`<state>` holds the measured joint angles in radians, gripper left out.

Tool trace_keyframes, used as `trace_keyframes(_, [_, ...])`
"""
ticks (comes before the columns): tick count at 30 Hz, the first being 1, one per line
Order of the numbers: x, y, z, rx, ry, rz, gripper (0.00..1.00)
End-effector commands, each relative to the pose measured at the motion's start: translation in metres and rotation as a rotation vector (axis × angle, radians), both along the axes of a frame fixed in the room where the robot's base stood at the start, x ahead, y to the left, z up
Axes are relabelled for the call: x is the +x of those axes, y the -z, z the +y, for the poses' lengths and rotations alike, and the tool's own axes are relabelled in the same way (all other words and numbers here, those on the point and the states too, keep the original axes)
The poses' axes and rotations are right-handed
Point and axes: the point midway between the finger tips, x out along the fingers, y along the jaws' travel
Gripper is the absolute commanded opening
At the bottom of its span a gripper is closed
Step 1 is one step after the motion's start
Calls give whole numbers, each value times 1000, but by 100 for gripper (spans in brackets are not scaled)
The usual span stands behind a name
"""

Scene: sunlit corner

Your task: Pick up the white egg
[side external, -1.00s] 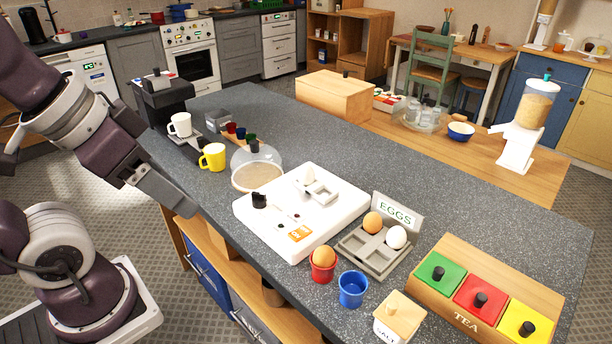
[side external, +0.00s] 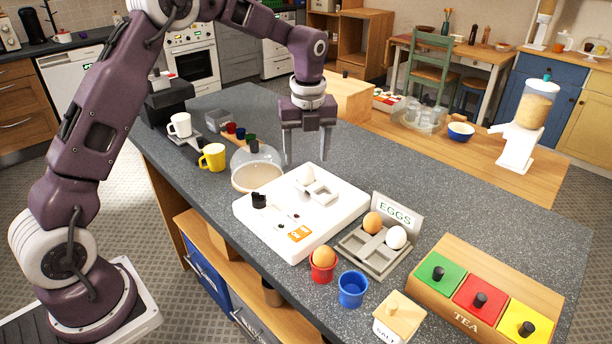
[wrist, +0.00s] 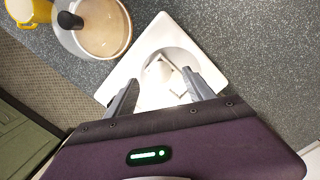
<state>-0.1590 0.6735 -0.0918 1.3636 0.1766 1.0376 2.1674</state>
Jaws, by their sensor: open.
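One white egg (side external: 307,175) sits at the back of the white slab (side external: 262,222), beside a small grey two-cell holder (side external: 322,193). A second white egg (side external: 396,237) rests in the grey egg tray (side external: 372,257) by the EGGS sign, next to a brown egg (side external: 372,222). My gripper (side external: 306,156) is open and empty, pointing down above the slab's far end, over the first white egg. In the wrist view, a white egg (wrist: 158,70) shows between my spread fingers (wrist: 160,80), with the slab beneath.
A glass dome (side external: 257,165) and yellow mug (side external: 212,157) stand left of the slab. A red cup (side external: 322,271) holding a brown egg, a blue cup (side external: 352,290), a salt box (side external: 398,320) and a tea box (side external: 455,316) stand in front and right.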

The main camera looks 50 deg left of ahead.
Motion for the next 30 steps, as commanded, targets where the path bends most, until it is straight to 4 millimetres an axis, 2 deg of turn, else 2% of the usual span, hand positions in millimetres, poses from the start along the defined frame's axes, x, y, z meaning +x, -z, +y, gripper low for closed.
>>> trace_keyframes(3, [-2, 24, -1, 0, 0, 5, 62])
trace_keyframes(6, [-1, 40, 0, -1, -2, 4, 62])
trace_keyframes(14, [0, 46, 1, -1, -3, -1, 62])
trace_keyframes(21, [0, 46, 1, -1, -3, -1, 21])
trace_keyframes(30, [0, 42, 1, -1, -4, -3, 20])
